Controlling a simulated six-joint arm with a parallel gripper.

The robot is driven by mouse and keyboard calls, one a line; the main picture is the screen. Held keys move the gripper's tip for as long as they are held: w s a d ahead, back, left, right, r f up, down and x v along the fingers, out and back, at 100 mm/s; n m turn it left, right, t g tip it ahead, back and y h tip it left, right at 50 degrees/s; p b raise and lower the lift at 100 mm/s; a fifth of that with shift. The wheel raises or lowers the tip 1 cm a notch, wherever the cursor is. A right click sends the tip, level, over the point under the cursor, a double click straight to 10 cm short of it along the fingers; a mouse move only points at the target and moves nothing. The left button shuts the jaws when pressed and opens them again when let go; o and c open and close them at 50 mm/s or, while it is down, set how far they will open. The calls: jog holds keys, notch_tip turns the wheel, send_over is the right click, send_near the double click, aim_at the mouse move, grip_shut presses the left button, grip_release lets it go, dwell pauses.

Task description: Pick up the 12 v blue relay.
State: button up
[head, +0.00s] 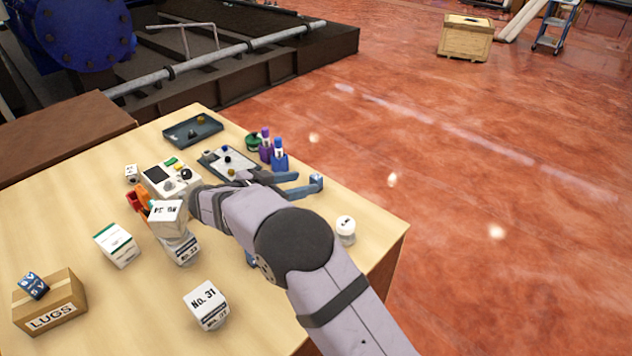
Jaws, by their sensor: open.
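A small blue block (316,178) with a pale marking stands near the table's right edge, beside my fingertips; its label is too small to read. My gripper (307,181) is open and low over the table, pointing right. I cannot tell whether the block is between the fingers or touching one. Another blue block (33,286) with white lettering, apparently ending in V, sits on the LUGS carton (50,306) at the far left. I cannot tell from the lettering which block is the 12 V relay. A further bit of blue (250,258) is mostly hidden under my arm.
Blue and purple bottles (279,157) stand just behind my gripper. Trays (178,134), a meter-like device (166,177), stacked white boxes (168,217) and a No. 31 box (206,304) occupy the table. A white-lidded jar (345,230) stands right of my arm near the edge.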

aim_at(313, 180)
jog(key=p+x, duration=0.2)
jog(key=x, duration=0.2)
jog(key=shift+w+d, duration=0.1)
jog(key=shift+d, duration=0.05)
jog(key=shift+w+d+f, duration=0.15)
jog(key=shift+w+d, duration=0.05)
jog(key=c, duration=1.1)
